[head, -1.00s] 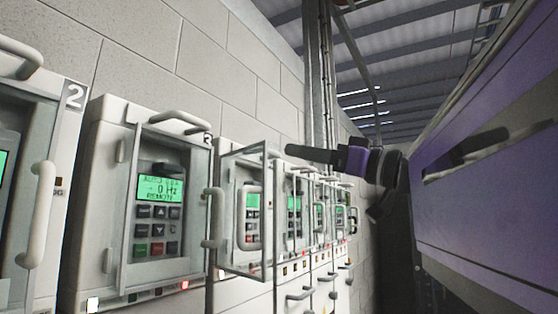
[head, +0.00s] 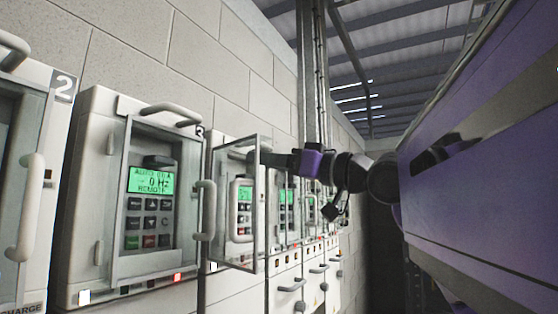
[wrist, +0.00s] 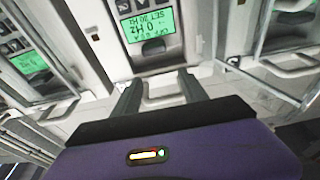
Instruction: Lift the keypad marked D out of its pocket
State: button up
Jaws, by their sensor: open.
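No letter D is legible on any keypad. In the wrist view, a keypad with a lit green screen (wrist: 148,24) sits in a white drive front beyond my fingers; part of it is cut off by the top edge. My gripper (wrist: 160,90) is open and empty, with a white bar handle (wrist: 163,97) showing between its fingers. In the head view, my gripper (head: 264,158) reaches in from the right, near the upper edge of a clear-paned door (head: 262,225) that stands out from the row. A keypad (head: 240,208) shows behind that door, seated in its drive.
Drive 3 (head: 88,190), with its own keypad (head: 150,205), stands to the left, and drive 2 (head: 50,130) is at the left edge. Bar handles (head: 205,210) stick out from the fronts. More drives recede to the right. A block wall (head: 170,50) rises behind them.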

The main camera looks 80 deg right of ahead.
jog(key=shift+w+d+f+b, duration=0.25)
jog(key=shift+w+f+b, duration=0.45)
jog(key=shift+w+f, duration=0.25)
jog(key=shift+w+d+f+b, duration=0.2)
jog(key=shift+w+f+b, duration=0.5)
jog(key=shift+w+f, duration=0.2)
grip_shut()
jog(key=shift+r, duration=0.1)
